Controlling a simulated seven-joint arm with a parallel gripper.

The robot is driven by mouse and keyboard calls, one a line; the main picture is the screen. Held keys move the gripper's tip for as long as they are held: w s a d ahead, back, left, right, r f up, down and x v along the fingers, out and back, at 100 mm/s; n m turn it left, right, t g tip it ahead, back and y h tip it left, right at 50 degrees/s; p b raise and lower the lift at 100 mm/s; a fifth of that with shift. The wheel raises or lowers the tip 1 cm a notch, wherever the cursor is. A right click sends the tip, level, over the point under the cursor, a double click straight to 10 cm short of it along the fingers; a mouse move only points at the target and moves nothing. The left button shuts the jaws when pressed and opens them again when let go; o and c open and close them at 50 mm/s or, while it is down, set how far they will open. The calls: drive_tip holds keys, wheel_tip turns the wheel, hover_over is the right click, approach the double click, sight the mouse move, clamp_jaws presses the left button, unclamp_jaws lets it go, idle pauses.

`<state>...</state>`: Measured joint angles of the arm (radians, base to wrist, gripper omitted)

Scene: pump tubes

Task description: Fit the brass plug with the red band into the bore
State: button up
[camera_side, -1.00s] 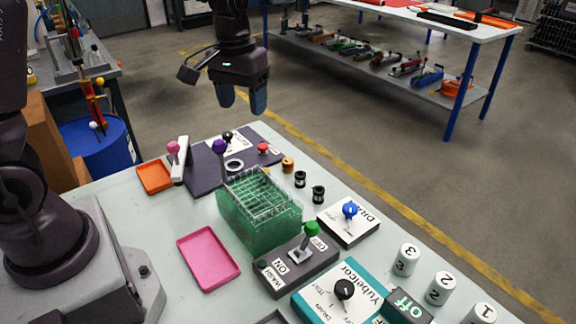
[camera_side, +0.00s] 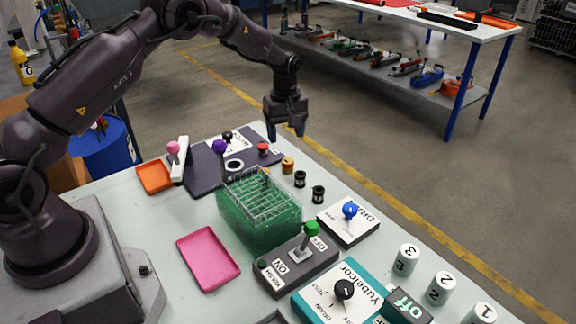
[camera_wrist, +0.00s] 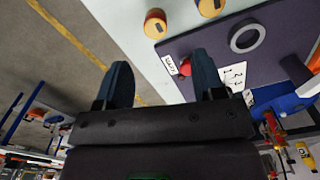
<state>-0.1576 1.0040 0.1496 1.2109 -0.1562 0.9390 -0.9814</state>
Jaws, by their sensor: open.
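A brass plug with a reddish band (camera_side: 288,164) stands upright on the table near its far edge; it also shows in the wrist view (camera_wrist: 155,23). A second brass piece (camera_wrist: 210,6) is cut off by the top of the wrist view; I cannot tell its band. A pale grey ring around a dark opening (camera_side: 234,166), seemingly the bore, is on the dark panel and also shows in the wrist view (camera_wrist: 247,36). My gripper (camera_side: 286,130) is open and empty, above the table's far edge, beyond the plug. Its two fingers (camera_wrist: 160,60) are spread apart in the wrist view.
A green wire-topped rack (camera_side: 258,222) stands in front of the plug. Two black cylinders (camera_side: 300,179) (camera_side: 318,195) stand nearby. A pink tray (camera_side: 208,259) lies left of the rack.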

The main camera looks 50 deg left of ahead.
sight(288, 160)
drive_tip(key=f, duration=0.9)
drive_tip(key=shift+w, duration=0.3)
drive_tip(key=shift+r, duration=0.15)
drive_tip(key=c, duration=1.1)
